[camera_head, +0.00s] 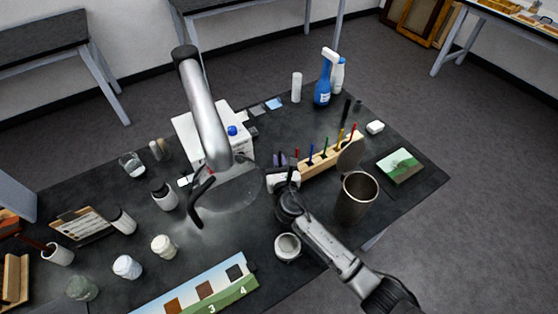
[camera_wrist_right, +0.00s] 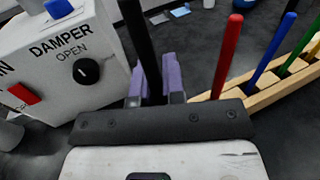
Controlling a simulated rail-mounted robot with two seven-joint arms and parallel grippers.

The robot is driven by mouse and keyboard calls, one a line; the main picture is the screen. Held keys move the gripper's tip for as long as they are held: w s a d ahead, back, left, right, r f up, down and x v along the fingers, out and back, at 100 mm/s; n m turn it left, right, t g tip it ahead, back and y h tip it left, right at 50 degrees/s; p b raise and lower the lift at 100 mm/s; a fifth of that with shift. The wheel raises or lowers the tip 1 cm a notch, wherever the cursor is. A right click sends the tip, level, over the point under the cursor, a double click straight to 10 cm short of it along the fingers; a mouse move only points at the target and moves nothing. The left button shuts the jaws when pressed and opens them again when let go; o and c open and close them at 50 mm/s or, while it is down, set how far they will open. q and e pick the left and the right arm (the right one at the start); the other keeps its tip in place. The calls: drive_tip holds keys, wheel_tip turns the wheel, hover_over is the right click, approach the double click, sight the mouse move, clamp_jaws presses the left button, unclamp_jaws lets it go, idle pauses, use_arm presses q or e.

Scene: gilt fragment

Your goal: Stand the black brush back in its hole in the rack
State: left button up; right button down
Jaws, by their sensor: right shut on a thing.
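My right gripper (camera_head: 285,163) is shut on the black brush, left of the rack's near end in the head view. In the right wrist view its purple-padded fingers (camera_wrist_right: 155,84) close around the black handle (camera_wrist_right: 138,38), which stands roughly upright and runs out of the top of the picture. The brush's lower end is hidden behind the gripper. The wooden rack (camera_head: 317,170) holds several upright coloured brushes, and it also shows at the right of the right wrist view (camera_wrist_right: 263,97). The red brush (camera_wrist_right: 227,52) stands nearest the gripper. My left gripper is not in view.
A grey extraction arm (camera_head: 206,115) with a clear hood (camera_head: 235,190) hangs just left of my gripper. The white damper box (camera_wrist_right: 70,55) stands beyond. A metal cup (camera_head: 354,198) and a white bowl (camera_head: 287,247) stand near my right arm. A small painting (camera_head: 400,165) lies right.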

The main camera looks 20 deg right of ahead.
drive_tip(key=c, duration=1.1)
unclamp_jaws()
drive_tip(key=shift+c, duration=0.2)
drive_tip(key=s, duration=0.4)
drive_tip(key=s+a+p, duration=0.1)
drive_tip(key=s, duration=0.4)
drive_tip(key=s+a, duration=0.1)
drive_tip(key=s, duration=0.3)
drive_tip(key=shift+s+a+r+p, duration=0.1)
drive_tip(key=shift+s+a+p, duration=0.15)
drive_tip(key=shift+s+p, duration=0.1)
drive_tip(key=shift+w, duration=0.1)
